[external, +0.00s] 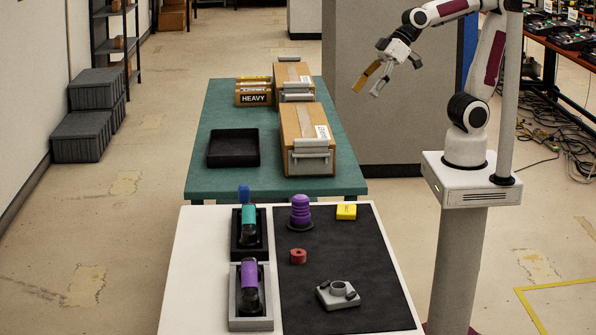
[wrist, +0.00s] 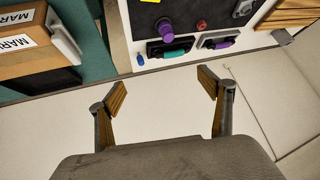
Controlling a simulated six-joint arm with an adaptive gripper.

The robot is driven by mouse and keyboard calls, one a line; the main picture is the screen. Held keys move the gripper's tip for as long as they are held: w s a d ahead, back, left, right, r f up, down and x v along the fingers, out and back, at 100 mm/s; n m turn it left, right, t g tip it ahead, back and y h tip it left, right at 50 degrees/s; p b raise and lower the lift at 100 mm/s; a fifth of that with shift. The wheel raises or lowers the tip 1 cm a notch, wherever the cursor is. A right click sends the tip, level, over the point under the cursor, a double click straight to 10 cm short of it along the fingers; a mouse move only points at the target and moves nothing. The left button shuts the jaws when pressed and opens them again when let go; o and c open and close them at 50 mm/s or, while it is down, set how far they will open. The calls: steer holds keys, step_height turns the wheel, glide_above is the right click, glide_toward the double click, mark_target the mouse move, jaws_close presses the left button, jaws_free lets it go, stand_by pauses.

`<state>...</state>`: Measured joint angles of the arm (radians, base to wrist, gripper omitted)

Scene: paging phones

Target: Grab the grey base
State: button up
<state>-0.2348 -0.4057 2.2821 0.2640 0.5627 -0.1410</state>
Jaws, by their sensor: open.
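A light grey base (external: 338,294) with a round ring and small dark-topped parts lies on the black mat's front right. Part of it shows at the wrist view's top edge (wrist: 242,8). A grey tray-like holder (external: 236,318) stands to its left, with a purple-banded dark piece (external: 250,278) in it; it shows in the wrist view (wrist: 203,42). My gripper (external: 367,88) is open and empty, high above the floor, right of the tables and far from the base. Its spread fingers show in the wrist view (wrist: 163,86).
On the near white table (external: 190,270) are a black holder (external: 237,251) with a teal-banded piece, a purple stacked piece (external: 300,211), a red ring (external: 298,256) and a yellow block (external: 346,211). Boxes (external: 306,135) and a black tray (external: 233,148) occupy the green table (external: 215,185) behind.

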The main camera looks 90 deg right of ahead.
steer(key=w+a+r+n+t+y, duration=0.1)
steer(key=w+a, duration=0.5)
steer(key=a, duration=0.2)
steer(key=w+a+r+y, duration=0.1)
steer(key=w+a+y, duration=0.1)
steer(key=w+a, duration=0.5)
steer(key=t+h, duration=0.2)
steer(key=t, duration=0.2)
glide_above(348, 290)
steer(key=s+d, duration=0.2)
steer(key=d, duration=0.1)
step_height(348, 290, down, 26)
steer(key=shift+m+h, duration=0.4)
steer(key=shift+h, duration=0.3)
steer(key=s+f, duration=0.1)
steer(key=f, duration=0.1)
steer(key=s+a+f, duration=0.1)
steer(key=f, duration=0.1)
steer(key=s+f, duration=0.2)
steer(key=shift+a+f, duration=0.15)
steer(key=shift+a, duration=0.15)
steer(key=shift+s+f+t, duration=0.3)
steer(key=shift+s+f, duration=0.15)
steer(key=shift+f, duration=0.05)
steer(key=shift+w, duration=0.1)
steer(key=shift+x, duration=1.25)
